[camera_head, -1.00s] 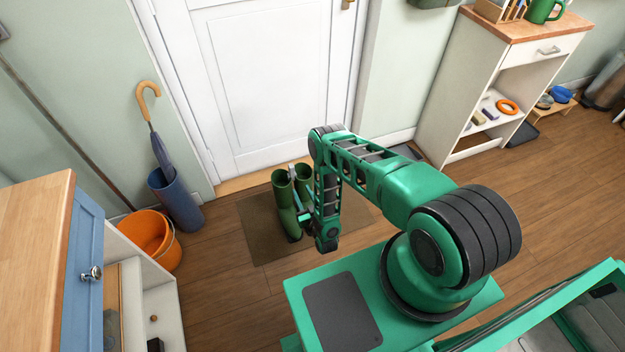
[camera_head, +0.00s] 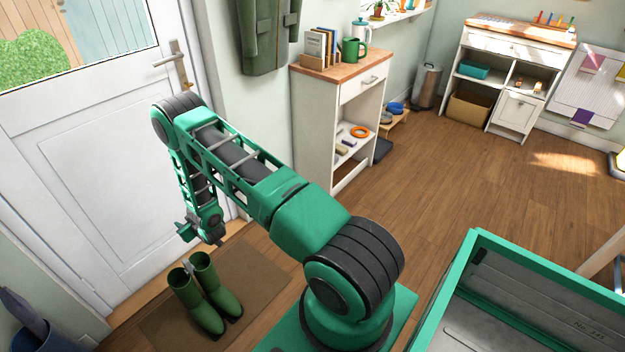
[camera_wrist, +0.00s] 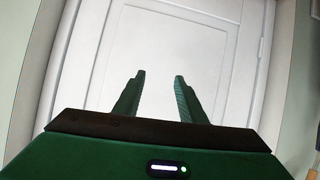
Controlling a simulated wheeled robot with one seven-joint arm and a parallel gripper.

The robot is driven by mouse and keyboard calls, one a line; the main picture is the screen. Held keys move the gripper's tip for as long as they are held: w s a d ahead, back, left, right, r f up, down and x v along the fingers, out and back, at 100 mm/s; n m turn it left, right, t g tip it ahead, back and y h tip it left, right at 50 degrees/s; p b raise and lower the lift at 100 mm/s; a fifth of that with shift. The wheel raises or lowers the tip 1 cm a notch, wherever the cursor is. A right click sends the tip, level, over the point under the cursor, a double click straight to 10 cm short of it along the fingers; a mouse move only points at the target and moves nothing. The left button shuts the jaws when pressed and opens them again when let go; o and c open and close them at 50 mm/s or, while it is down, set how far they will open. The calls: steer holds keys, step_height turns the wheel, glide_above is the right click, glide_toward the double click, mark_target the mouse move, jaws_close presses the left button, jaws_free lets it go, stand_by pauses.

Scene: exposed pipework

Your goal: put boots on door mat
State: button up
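Two green boots (camera_head: 204,291) stand upright side by side on the brown door mat (camera_head: 261,280), in front of the white door (camera_head: 105,170). My gripper (camera_head: 183,232) is raised above and behind the boots, near the door, and apart from them. In the wrist view my gripper's two fingers (camera_wrist: 157,97) are spread with nothing between them, and they point at the white door. The boots and the mat do not show in the wrist view.
A white shelf unit (camera_head: 338,115) with a wooden top stands right of the door. A dark blue umbrella stand (camera_head: 50,340) is at the lower left. A green-rimmed tray (camera_head: 472,262) is at the lower right. Open wooden floor (camera_head: 440,175) lies between.

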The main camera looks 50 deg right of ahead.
steer(key=s+d+r+g+h, duration=0.1)
steer(key=d+r, duration=0.3)
steer(key=r, duration=0.4)
steer(key=s+d+r+g+h, duration=0.15)
steer(key=d+r, duration=0.25)
steer(key=r, duration=0.4)
steer(key=s+d+r+m+g, duration=0.2)
steer(key=s+d+r, duration=0.1)
steer(key=s+r, duration=0.45)
steer(key=s+d+r+m+g, duration=0.1)
steer(key=s+d+r+g, duration=0.1)
steer(key=s+d+r, duration=0.35)
steer(key=s+a+r+m+g, duration=0.1)
steer(key=s+r+g, duration=0.1)
steer(key=s+r, duration=0.55)
steer(key=s+r+m+g, duration=0.1)
steer(key=s+r, duration=0.3)
steer(key=s, duration=0.7)
steer(key=s+a+r+m+g+y, duration=0.1)
steer(key=s+a+r, duration=0.1)
steer(key=s, duration=0.8)
steer(key=s+a+r+m+g+y, duration=0.1)
steer(key=s+a+r+y, duration=0.1)
steer(key=s, duration=0.9)
steer(key=shift+a+g, duration=0.35)
steer(key=shift+a, duration=0.55)
steer(key=shift+w, duration=0.2)
